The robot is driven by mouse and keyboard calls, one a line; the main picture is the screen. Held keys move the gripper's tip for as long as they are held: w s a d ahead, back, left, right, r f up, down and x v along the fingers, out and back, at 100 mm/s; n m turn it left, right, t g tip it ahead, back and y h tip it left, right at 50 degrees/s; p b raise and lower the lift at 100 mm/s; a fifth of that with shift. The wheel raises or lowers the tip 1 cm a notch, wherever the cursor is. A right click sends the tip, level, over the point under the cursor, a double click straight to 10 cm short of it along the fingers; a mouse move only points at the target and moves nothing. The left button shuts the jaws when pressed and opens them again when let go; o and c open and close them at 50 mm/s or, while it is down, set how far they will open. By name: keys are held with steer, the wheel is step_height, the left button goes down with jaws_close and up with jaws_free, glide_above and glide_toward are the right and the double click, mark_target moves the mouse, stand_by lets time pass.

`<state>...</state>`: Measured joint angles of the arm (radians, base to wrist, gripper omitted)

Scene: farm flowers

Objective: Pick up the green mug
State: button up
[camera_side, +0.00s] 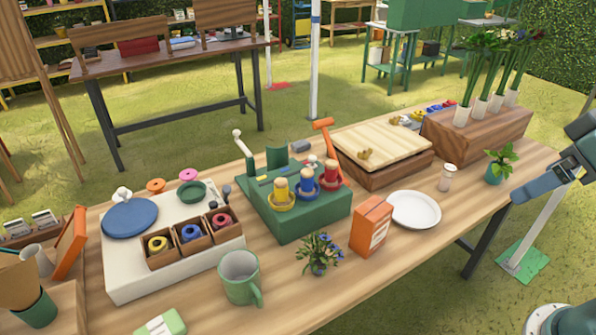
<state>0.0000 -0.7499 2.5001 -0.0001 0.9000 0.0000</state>
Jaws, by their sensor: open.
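The green mug (240,278) stands upright near the front edge of the wooden table, left of the middle. Its opening faces up and its handle points toward the lower right. My gripper (545,178) is at the right edge of the picture, partly cut off, beyond the table's right end. It is open, with nothing seen in it, and far from the mug.
A white board (125,275) with spool boxes lies left of the mug. A green block (295,222) with coloured spools stands behind it. A small flower plant (318,253), an orange box (371,227) and a white plate (414,210) stand to its right. A green-white packet (161,325) lies in front.

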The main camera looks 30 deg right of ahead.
stand_by(0.3)
steer(key=w+a+f, duration=0.1)
steer(key=w+a, duration=1.2)
steer(key=w, duration=0.4)
steer(key=shift+n+g+y, duration=0.3)
steer(key=shift+n+g, duration=0.3)
steer(key=shift+n, duration=0.2)
steer(key=w+a+f, duration=0.1)
steer(key=a+f, duration=0.4)
steer(key=a, duration=0.3)
steer(key=w+a+f, duration=0.2)
steer(key=a+f, duration=0.3)
steer(key=a, duration=0.2)
steer(key=w+a+f, duration=0.2)
steer(key=a+f, duration=0.3)
steer(key=a, duration=0.3)
steer(key=shift+w+a+f, duration=0.25)
steer(key=shift+a+f, duration=0.1)
